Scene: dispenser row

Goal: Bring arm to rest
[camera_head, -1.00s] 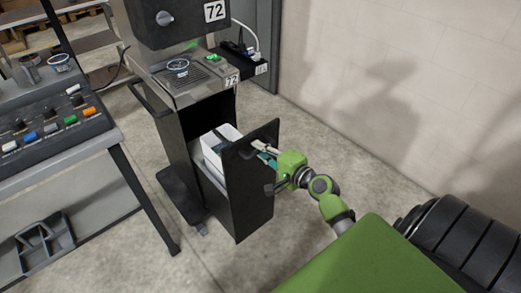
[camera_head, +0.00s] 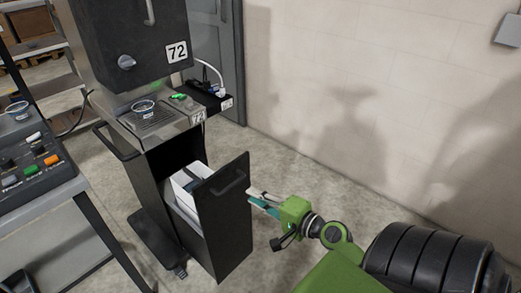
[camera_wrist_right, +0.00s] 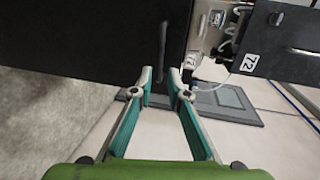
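My right gripper (camera_head: 256,197) is just right of the open drawer's front (camera_head: 232,220), apart from its handle (camera_head: 231,184). In the right wrist view its two teal-lined fingers (camera_wrist_right: 161,78) stand apart with a clear gap and nothing between them. The drawer handle (camera_wrist_right: 162,50) shows beyond the fingertips. My right arm is bent and extends forward from my green body. My left gripper is not in view.
The black dispenser numbered 72 (camera_head: 128,48) has its lower drawer pulled out, with a white box (camera_head: 188,182) inside. A cup (camera_head: 143,107) sits on its tray. A control table (camera_head: 35,212) stands at left. Floor is clear between drawer and wall.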

